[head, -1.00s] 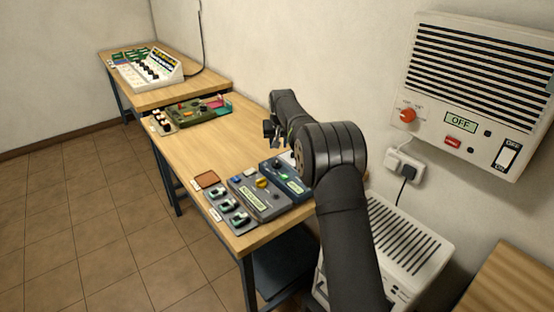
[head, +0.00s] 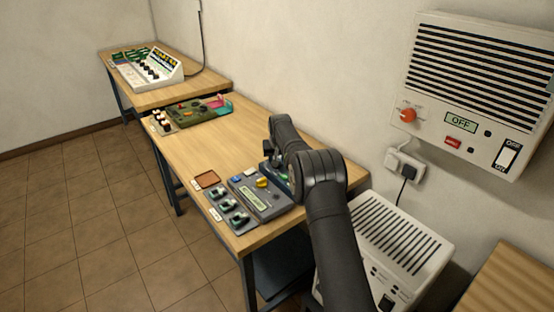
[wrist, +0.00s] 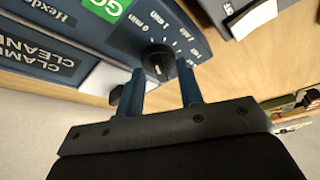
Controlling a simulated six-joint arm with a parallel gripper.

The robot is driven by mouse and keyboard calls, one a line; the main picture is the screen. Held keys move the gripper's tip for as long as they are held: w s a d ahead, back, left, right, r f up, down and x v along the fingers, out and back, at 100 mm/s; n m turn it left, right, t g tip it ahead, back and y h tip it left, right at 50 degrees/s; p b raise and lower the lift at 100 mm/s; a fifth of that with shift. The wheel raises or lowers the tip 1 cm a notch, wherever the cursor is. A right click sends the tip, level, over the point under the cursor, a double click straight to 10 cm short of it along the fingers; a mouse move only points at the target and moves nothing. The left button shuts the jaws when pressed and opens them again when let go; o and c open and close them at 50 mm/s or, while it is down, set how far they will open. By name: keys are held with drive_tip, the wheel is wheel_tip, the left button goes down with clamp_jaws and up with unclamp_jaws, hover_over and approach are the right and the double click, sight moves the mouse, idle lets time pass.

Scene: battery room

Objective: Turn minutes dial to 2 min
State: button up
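The minutes dial (wrist: 159,62) is a round black knob on a dark blue panel (wrist: 95,38) in the wrist view. Minute labels, including 0 min and 1 min, fan around its far side; the others are too small to read surely. A small pale mark shows on the knob, but I cannot tell its exact setting. My gripper (wrist: 161,70) has its two blue fingers apart, one on each side of the knob at its near edge. Firm contact is not visible. In the head view my gripper (head: 267,158) is over the blue device, which my arm mostly hides.
A grey device (head: 258,200) with a display and yellow knob stands beside the blue one on the wooden bench (head: 205,150). A switch panel (head: 230,207) lies in front. A green device (head: 200,109) is farther back. The bench middle is clear.

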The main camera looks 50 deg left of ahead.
clamp_jaws()
drive_tip(key=shift+m, duration=0.4)
drive_tip(key=m, duration=0.1)
drive_tip(key=m+t+h, duration=0.1)
drive_tip(key=m, duration=0.1)
drive_tip(key=shift+s+a+m, duration=0.15)
drive_tip(key=shift+s+m, duration=0.05)
drive_tip(key=shift+m, duration=0.1)
drive_tip(key=shift+s+a+m+t+h, duration=0.15)
drive_tip(key=shift+m+h, duration=0.3)
drive_tip(key=shift+m, duration=0.65)
drive_tip(key=shift+w+a+m+t+h, duration=0.1)
drive_tip(key=shift+m+t+h, duration=0.25)
drive_tip(key=shift+m, duration=0.75)
unclamp_jaws()
